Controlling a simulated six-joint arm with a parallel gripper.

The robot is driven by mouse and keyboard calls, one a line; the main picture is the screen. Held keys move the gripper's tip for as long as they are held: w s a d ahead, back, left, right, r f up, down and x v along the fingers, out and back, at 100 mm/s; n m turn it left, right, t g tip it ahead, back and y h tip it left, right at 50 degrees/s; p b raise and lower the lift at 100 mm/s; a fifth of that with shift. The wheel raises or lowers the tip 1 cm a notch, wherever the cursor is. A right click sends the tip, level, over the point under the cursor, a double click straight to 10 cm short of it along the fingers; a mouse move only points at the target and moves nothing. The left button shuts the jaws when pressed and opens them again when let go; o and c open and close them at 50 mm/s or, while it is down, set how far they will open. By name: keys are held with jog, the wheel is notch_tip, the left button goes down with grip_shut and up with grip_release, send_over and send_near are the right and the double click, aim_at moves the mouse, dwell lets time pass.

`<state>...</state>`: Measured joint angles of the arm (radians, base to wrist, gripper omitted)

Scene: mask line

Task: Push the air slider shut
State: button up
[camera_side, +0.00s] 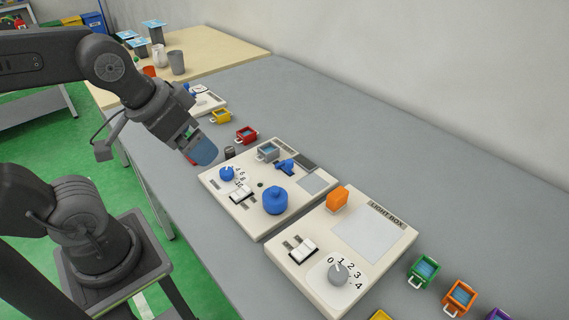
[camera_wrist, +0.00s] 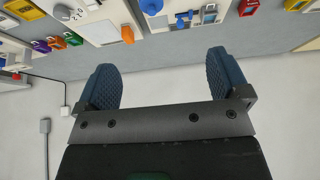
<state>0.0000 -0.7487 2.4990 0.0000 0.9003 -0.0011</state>
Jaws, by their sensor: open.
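A cream control panel (camera_side: 262,228) lies on the grey bench. It carries a blue dial (camera_side: 227,173), a white rocker switch (camera_side: 241,193), a large round blue knob (camera_side: 275,201), a blue lever-like part (camera_side: 287,166) and a grey frame-shaped piece (camera_side: 268,153) by a dark strip. I cannot tell which part is the air slider or how far it is open. My gripper (camera_side: 204,151) is above the bench, off the panel's far-left corner. In the wrist view its two blue pads are wide apart and empty (camera_wrist: 163,68); the panel (camera_wrist: 190,22) shows at the top.
A light box (camera_side: 368,232) with an orange block (camera_side: 337,199), switch and numbered dial stands right of the panel. Red (camera_side: 246,135) and yellow (camera_side: 221,116) handled pieces lie behind, and green (camera_side: 423,271) and orange (camera_side: 459,296) ones at front right. The bench by the wall is clear.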

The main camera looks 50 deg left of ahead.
jog(key=shift+w+r, duration=0.1)
jog(key=shift+w, duration=0.2)
jog(key=shift+c, duration=0.6)
jog(key=w+n+g, duration=0.1)
jog(key=w, duration=0.3)
jog(key=w+a+n+g, duration=0.1)
jog(key=w+n, duration=0.1)
jog(key=w, duration=0.2)
jog(key=w+n, duration=0.1)
jog(key=w, duration=0.3)
jog(key=shift+a+r+g, duration=0.3)
jog(key=shift+g, duration=0.1)
jog(key=c, duration=0.7)
jog(key=shift+o, duration=0.2)
jog(key=n+g, duration=0.3)
jog(key=n, duration=0.2)
send_over(289, 161)
notch_tip(289, 161, down, 9)
notch_tip(289, 161, down, 14)
jog(key=shift+r, duration=0.25)
jog(key=shift+c, duration=0.5)
grip_shut()
